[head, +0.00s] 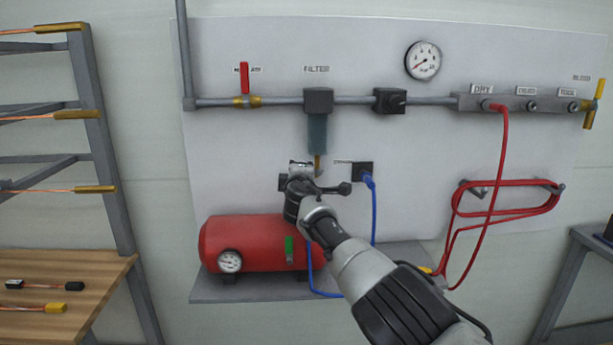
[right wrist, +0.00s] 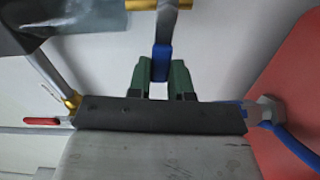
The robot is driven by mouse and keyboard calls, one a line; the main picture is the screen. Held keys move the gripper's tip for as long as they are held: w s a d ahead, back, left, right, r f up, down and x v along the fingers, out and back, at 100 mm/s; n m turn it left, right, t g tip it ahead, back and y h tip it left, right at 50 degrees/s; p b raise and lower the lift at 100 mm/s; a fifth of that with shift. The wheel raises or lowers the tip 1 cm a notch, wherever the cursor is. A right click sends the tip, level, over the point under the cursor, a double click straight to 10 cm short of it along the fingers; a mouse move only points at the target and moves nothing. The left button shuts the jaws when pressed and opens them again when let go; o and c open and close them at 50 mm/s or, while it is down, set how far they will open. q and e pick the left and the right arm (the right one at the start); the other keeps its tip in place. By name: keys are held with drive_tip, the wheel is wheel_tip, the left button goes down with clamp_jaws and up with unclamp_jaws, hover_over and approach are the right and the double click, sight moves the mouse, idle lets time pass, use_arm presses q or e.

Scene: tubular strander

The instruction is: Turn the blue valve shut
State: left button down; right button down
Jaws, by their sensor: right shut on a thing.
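The blue valve handle (right wrist: 161,62) shows in the right wrist view as a blue grip on a grey lever. The lever runs up to a brass body (right wrist: 150,4) at the top edge. My right gripper (right wrist: 160,75) has its green fingers on either side of the blue grip and is shut on it. In the head view, my right arm reaches up to just below the filter (head: 317,132), by its brass drain (head: 317,162). My wrist hides the blue handle and fingertips there. My left gripper is not in view.
A red tank (head: 255,235) with a gauge (head: 230,262) stands on a shelf below. A blue hose (head: 374,215) hangs right of my wrist. A red-handled valve (head: 245,78) is on the pipe. A coiled red hose (head: 510,210) hangs at right.

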drive_tip(key=shift+f, duration=0.35)
drive_tip(key=c, duration=1.4)
unclamp_jaws()
drive_tip(key=o, duration=0.4)
drive_tip(key=shift+s+r, duration=0.1)
drive_tip(key=shift+r, duration=0.05)
